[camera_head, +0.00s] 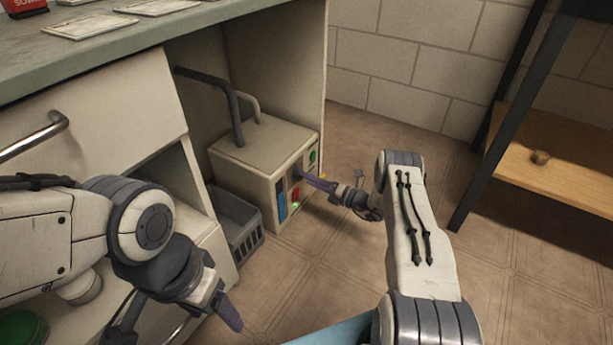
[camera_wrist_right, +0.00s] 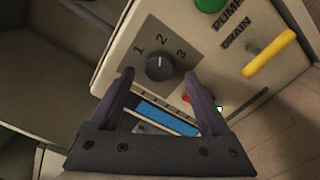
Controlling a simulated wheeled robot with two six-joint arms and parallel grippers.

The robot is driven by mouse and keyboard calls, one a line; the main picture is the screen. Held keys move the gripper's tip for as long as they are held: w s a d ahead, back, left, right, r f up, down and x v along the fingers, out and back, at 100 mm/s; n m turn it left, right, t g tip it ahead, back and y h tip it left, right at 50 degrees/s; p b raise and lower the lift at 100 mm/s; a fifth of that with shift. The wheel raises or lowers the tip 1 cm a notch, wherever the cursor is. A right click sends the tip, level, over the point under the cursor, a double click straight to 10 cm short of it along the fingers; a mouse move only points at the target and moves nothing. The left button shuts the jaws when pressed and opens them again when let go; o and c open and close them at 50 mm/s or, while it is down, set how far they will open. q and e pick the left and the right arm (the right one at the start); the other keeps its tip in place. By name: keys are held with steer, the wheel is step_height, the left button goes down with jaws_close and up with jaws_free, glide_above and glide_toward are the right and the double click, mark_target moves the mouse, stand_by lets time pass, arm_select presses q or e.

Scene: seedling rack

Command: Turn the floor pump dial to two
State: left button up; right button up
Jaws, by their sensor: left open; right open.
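The pump box (camera_head: 262,152) is a beige unit standing in the bay under the counter. Its dial (camera_wrist_right: 158,67) is a dark round knob on a grey plate marked 1, 2 and 3. A small pale mark shows near the knob's upper edge; I cannot surely tell which number it points to. My right gripper (camera_head: 318,184) is at the box's front; in the right wrist view the gripper (camera_wrist_right: 159,77) is open, its purple fingers on either side of the dial, with no clear contact. My left gripper (camera_head: 228,312) is open and empty, low in front of the cabinet.
A grey basket (camera_head: 240,232) stands left of the box. A shelf rack (camera_head: 545,165) stands at right; open floor lies between.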

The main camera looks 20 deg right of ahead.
steer(key=p+v, duration=0.2)
steer(key=v, duration=0.6)
steer(key=shift+p, duration=0.35)
